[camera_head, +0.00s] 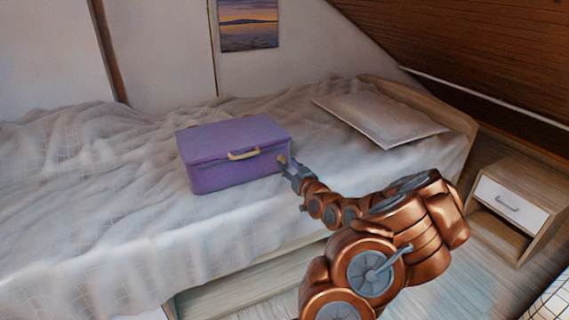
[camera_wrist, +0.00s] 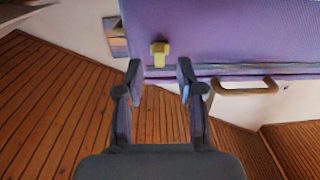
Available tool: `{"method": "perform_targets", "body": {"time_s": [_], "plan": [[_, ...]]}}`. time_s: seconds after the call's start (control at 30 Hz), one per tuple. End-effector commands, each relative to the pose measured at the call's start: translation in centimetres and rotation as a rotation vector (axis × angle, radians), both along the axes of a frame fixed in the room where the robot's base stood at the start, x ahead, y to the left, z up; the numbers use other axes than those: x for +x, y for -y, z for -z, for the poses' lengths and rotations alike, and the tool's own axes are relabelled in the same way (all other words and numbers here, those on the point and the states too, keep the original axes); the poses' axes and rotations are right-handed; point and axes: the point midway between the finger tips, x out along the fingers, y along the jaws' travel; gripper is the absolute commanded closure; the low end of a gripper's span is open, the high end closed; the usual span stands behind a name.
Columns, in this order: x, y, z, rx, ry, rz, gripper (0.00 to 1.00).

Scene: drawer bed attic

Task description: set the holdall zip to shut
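The purple holdall (camera_head: 226,174) lies on the bed, with a tan carry handle (camera_head: 243,154) on its front. In the wrist view the holdall (camera_wrist: 240,30) fills the upper right, with the handle (camera_wrist: 246,88) at right. A yellowish zip pull (camera_wrist: 160,52) sits at the end of a grey zip line (camera_wrist: 235,69). My gripper (camera_wrist: 160,76) is open, its two fingers apart, with the pull just beyond and between the fingertips. In the head view my gripper (camera_head: 287,168) is at the holdall's right front corner. I cannot tell whether the fingers touch it.
The bed has a rumpled pale cover (camera_head: 90,200) and a pillow (camera_head: 380,117) at right. A bedside cabinet (camera_head: 520,208) with a white drawer stands at far right. A sloping wooden ceiling (camera_head: 490,50) closes the upper right. The bed left of the holdall is clear.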

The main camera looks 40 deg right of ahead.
Motion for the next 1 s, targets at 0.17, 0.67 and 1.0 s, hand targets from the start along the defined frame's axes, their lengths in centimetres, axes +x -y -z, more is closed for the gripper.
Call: {"method": "perform_targets", "body": {"time_s": [0.17,0.67,1.0], "plan": [[1.5,0.5,0.0,-0.003,0.000,0.000,0.62],[3.3,1.1,0.0,0.000,-0.002,0.001,0.62],[3.3,1.1,0.0,0.000,-0.001,0.001,0.79]]}}
